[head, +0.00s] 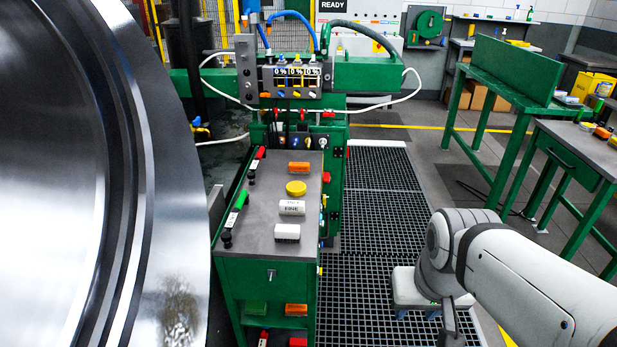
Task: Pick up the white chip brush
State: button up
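A white block with a darker grey lower side (287,232), which looks like the white chip brush, lies on the near right part of the grey top of a green cart (262,215). Just behind it lies a white block with dark lettering (292,207). My arm comes in from the lower right. My gripper (448,322) is low over the floor grating, right of the cart and well apart from the brush. Its fingers are mostly hidden by my arm, so I cannot see whether it is open.
A yellow round piece (296,188), an orange block (299,168) and red- and green-handled tools (236,212) share the cart top. A large shiny rail wheel (150,180) stands close on the left. Green benches (510,95) are at right. Grating (375,205) beside the cart is clear.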

aim_at(283, 233)
jog(key=i, duration=1.15)
jog(key=u, duration=0.15)
